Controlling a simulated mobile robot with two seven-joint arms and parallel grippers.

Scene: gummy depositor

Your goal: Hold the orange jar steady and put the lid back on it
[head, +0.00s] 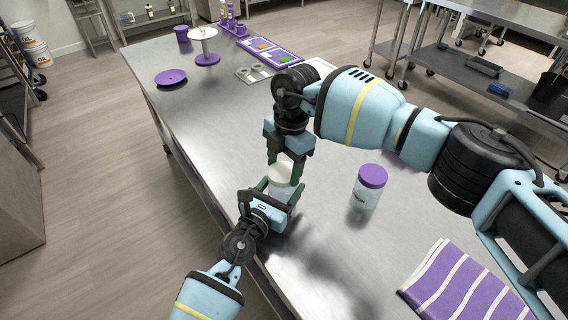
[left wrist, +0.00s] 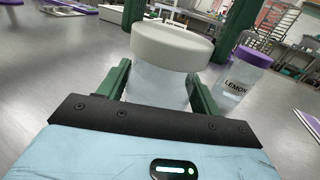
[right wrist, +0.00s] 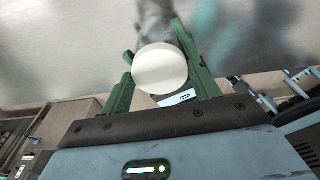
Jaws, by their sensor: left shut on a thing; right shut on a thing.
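A clear jar (left wrist: 158,88) with a white lid (left wrist: 172,45) on its top stands on the steel table. My left gripper (head: 279,190) is shut around the jar's body from the near side. The white lid also shows in the head view (head: 281,172) and in the right wrist view (right wrist: 160,68). My right gripper (head: 288,160) points down from above and is shut on the lid. The lid sits at the jar's mouth; whether it is fully seated I cannot tell. The jar's label is hidden.
A jar labelled LEMON (left wrist: 238,80) with a purple lid (head: 373,176) stands to the right on the table (head: 325,235). A purple striped cloth (head: 465,285) lies at the near right. A purple plate (head: 171,77), a stand (head: 205,45) and trays (head: 270,50) are at the far end.

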